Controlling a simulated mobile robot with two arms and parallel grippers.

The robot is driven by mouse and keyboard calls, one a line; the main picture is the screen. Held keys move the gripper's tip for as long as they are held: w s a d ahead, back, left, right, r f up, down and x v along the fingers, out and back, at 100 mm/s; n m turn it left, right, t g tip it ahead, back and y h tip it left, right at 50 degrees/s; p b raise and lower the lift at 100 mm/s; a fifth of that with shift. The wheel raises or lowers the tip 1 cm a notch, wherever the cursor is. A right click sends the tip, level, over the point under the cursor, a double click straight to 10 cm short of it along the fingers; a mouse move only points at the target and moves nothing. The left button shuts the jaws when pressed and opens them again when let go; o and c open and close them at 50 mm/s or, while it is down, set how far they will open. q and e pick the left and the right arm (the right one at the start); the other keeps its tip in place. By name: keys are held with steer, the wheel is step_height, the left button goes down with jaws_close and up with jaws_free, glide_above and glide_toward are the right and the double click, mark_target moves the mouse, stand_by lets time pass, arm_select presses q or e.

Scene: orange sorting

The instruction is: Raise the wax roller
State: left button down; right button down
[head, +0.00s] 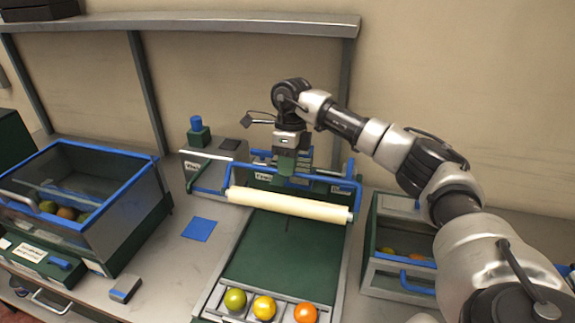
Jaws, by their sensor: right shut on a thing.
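The wax roller (289,205) is a long cream cylinder lying across the green sorting bed (283,243), with blue brackets at both ends. A blue frame with a handle bar (322,180) stands just behind it. My right gripper (287,174) points down at this frame behind the roller's middle, shut on a part of it. The gripped part is mostly hidden by the gripper. My left gripper is not in view.
Three fruits, green (235,299), yellow (264,307) and orange (306,313), sit in a tray at the bed's front. A blue-rimmed bin (160,200) with fruit stands left, another bin (372,240) right. A shelf (190,20) runs above.

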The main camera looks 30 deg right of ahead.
steer(key=shift+d+f, duration=0.3)
steer(key=shift+d, duration=0.05)
steer(key=c, duration=1.5)
jaws_free()
steer(key=shift+o, duration=1.3)
steer(key=shift+w+d+f, duration=0.15)
steer(key=shift+w+d, duration=0.05)
steer(key=shift+w, duration=0.05)
steer(key=shift+o, duration=0.6)
steer(key=shift+w+d+f, duration=0.1)
steer(key=shift+w+d, duration=0.1)
steer(key=shift+a, duration=0.15)
steer(key=shift+r, duration=0.25)
steer(key=shift+r, duration=0.1)
